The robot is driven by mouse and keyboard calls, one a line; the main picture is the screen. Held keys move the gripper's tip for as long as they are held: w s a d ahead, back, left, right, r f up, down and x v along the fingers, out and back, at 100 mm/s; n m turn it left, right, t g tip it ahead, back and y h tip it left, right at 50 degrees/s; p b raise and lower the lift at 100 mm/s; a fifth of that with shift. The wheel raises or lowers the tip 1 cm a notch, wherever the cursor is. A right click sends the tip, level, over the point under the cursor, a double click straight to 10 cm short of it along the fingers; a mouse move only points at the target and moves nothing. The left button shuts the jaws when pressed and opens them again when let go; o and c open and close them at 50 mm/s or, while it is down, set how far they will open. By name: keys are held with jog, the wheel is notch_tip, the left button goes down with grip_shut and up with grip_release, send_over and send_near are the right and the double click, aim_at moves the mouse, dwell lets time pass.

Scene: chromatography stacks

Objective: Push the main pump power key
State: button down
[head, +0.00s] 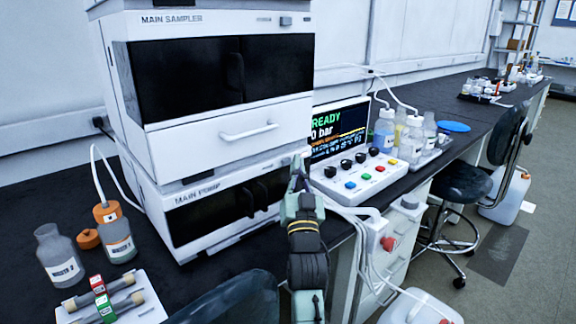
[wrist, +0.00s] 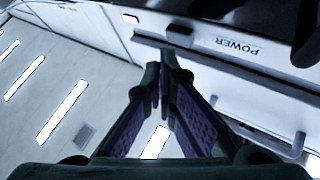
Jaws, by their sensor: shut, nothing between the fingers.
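The main pump (head: 172,181) is the lower white unit of the stack in the head view, with dark door panels. Its power key is hidden behind my gripper (head: 299,165) there. In the wrist view a small grey key (wrist: 179,37) stands on the white front strip beside the upside-down POWER label (wrist: 237,46). My gripper (wrist: 166,62) is shut and empty, its fingertips close to this key and partly overlapping it. I cannot tell whether they touch it.
The main sampler (head: 170,95) sits on top of the pump, with a drawer handle (head: 249,133). A control box with knobs (head: 358,178) and a READY screen (head: 340,130) stand to the right. Bottles (head: 57,258) stand at the left. A chair (head: 235,300) is in front.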

jog(key=shift+s+d, duration=0.1)
jog(key=shift+d, duration=0.05)
jog(key=s+d+b, duration=0.3)
jog(key=s+d, duration=0.1)
jog(key=shift+s+d, duration=0.15)
dwell(0.5)
